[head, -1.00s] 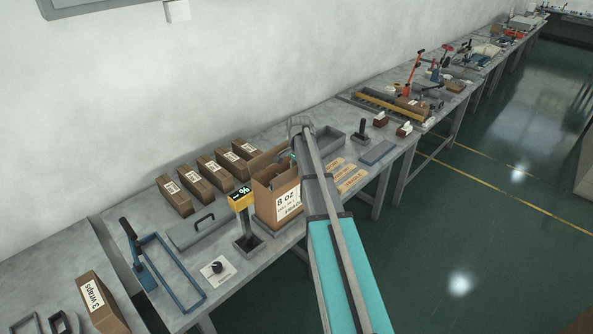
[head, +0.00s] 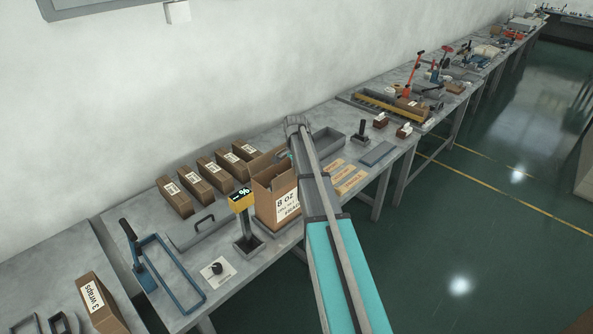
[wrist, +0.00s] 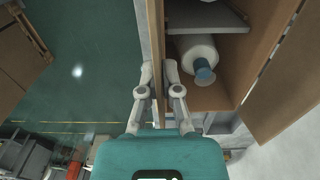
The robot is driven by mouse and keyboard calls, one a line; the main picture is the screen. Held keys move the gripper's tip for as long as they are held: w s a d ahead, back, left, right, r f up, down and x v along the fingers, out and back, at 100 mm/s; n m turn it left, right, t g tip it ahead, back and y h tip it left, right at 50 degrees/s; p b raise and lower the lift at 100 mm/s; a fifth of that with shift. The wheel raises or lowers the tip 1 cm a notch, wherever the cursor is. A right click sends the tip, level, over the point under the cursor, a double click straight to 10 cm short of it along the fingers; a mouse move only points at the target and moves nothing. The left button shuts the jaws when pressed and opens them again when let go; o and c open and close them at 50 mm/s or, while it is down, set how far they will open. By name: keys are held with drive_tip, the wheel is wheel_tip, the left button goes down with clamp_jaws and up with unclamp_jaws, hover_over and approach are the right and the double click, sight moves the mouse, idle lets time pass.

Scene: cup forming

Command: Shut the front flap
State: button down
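The cardboard box labelled 8 oz (head: 264,199) stands with its top open on the bench, and my gripper is over its right side in the head view. In the wrist view my gripper (wrist: 158,68) has its two fingertips a small gap apart, one on each side of a thin upright cardboard panel (wrist: 157,28) seen edge-on. Whether they press on it I cannot tell. To the right, the box's open inside (wrist: 234,62) shows a white rounded item with a blue end (wrist: 199,55). An open cardboard flap (wrist: 277,88) sticks out at right. My arm hides part of the box in the head view.
A yellow-topped scale display (head: 241,199) stands close left of the box. Several closed brown boxes (head: 204,179) line the wall behind. A grey tray (head: 327,141) lies beyond my arm. The floor in front of the bench (head: 470,225) is clear.

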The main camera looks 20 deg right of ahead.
drive_tip(key=g, duration=0.1)
drive_tip(key=w+g+h+b, duration=0.1)
drive_tip(key=g, duration=0.1)
drive_tip(key=shift+w+a+f+g+b, duration=0.25)
drive_tip(key=shift+w+f+g+b, duration=0.05)
drive_tip(key=shift+f+b, duration=0.05)
drive_tip(key=shift+w+a+g+h+b, duration=0.1)
drive_tip(key=shift+g+h+b, duration=0.35)
drive_tip(key=shift+g, duration=0.15)
drive_tip(key=shift+r, duration=0.1)
drive_tip(key=c, duration=0.8)
unclamp_jaws()
drive_tip(key=shift+c, duration=0.2)
